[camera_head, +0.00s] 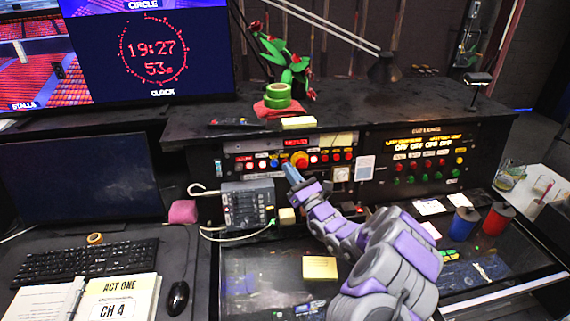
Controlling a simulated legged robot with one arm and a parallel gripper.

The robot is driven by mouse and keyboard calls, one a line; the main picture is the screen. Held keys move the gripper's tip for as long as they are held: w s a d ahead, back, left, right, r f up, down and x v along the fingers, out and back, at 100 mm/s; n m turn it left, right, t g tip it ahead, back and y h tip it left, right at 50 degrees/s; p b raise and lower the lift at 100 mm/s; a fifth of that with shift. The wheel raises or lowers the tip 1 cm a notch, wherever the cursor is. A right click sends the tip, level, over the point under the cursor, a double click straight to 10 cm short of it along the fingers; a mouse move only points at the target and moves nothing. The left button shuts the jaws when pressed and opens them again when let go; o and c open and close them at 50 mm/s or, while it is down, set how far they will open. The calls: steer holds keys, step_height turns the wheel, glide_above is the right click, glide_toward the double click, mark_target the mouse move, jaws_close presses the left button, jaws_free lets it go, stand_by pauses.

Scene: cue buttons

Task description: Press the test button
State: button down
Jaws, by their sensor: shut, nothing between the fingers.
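A black control panel (331,140) on the console's front bears a row of small coloured buttons, with a large orange-red button (299,159) near its middle. A blue button (274,163) and a white button (262,164) sit just left of it. The labels are too small to read, so I cannot tell which is the test button. My gripper (291,170) is shut and empty, at the end of my purple and grey arm. Its tip appears just below and left of the large button. I cannot tell whether it touches the panel.
A second panel (418,158) with red, green and yellow buttons is to the right. A grey box (248,205) with cables stands below the left buttons. Green tape rolls (277,96) sit on the console top. A keyboard (85,262) lies at the left.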

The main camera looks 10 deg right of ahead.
steer(key=shift+w, duration=0.2)
steer(key=shift+w, duration=0.2)
steer(key=shift+w+b, duration=0.3)
steer(key=shift+w, duration=0.05)
stand_by(0.9)
steer(key=shift+s, duration=0.15)
steer(key=shift+s+r+p, duration=0.1)
steer(key=shift+s+p, duration=0.2)
steer(key=shift+s, duration=0.35)
steer(key=s, duration=0.1)
steer(key=s+p, duration=0.1)
steer(key=s, duration=0.1)
steer(key=s+p, duration=0.1)
steer(key=s, duration=0.1)
steer(key=shift+r, duration=0.35)
